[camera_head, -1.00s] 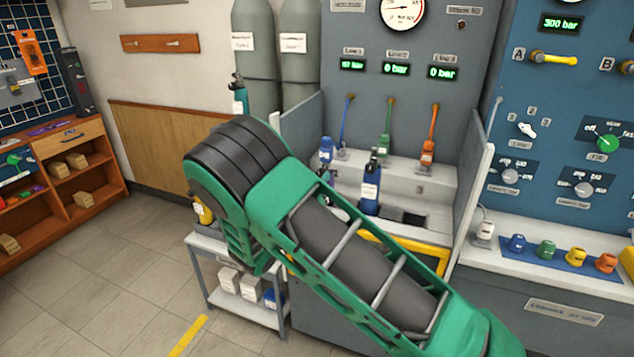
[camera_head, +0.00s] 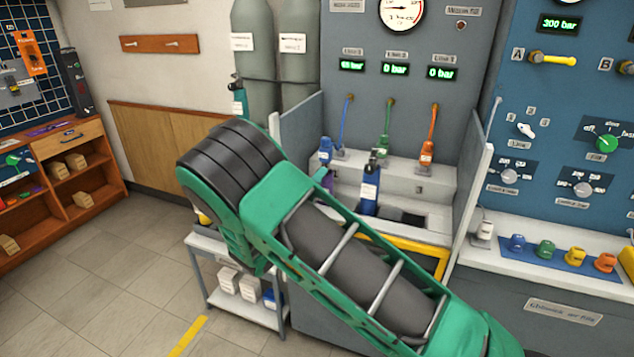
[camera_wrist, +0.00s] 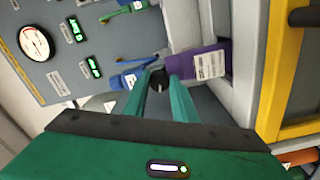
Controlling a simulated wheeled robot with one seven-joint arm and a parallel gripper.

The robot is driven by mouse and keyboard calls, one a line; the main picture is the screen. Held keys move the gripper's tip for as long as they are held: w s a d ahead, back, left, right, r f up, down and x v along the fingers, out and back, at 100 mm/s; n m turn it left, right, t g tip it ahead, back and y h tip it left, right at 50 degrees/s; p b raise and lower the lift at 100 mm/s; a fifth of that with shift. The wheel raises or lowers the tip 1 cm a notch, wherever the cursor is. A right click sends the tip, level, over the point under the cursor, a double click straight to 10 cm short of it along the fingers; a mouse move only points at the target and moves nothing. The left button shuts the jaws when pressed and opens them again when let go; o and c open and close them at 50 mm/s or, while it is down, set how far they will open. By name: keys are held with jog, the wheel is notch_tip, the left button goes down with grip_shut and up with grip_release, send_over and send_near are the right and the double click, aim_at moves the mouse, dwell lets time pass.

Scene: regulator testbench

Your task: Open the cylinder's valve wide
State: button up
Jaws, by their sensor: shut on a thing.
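In the wrist view, a purple cylinder (camera_wrist: 206,66) with a white label lies just past my fingers. A dark valve knob (camera_wrist: 158,80) sits at its end. My gripper (camera_wrist: 163,76) is shut on this knob, with a green finger on each side. In the head view, a small part of the purple cylinder (camera_head: 323,179) shows past my arm. My gripper is hidden there behind my green forearm.
A blue cylinder (camera_head: 370,190) stands upright to the right in the bench recess. Blue, green and orange hose connectors (camera_head: 427,152) line the back ledge. Side panels (camera_head: 470,195) and a yellow frame (camera_head: 420,246) bound the recess. A low trolley (camera_head: 240,305) stands at left.

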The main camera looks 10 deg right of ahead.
jog(key=shift+a+f+n, duration=0.1)
jog(key=shift+n, duration=3.8)
jog(key=o, duration=0.9)
jog(key=shift+f, duration=0.1)
jog(key=shift+o, duration=0.8)
jog(key=v, duration=1)
jog(key=shift+s+a, duration=0.25)
jog(key=shift+s, duration=0.05)
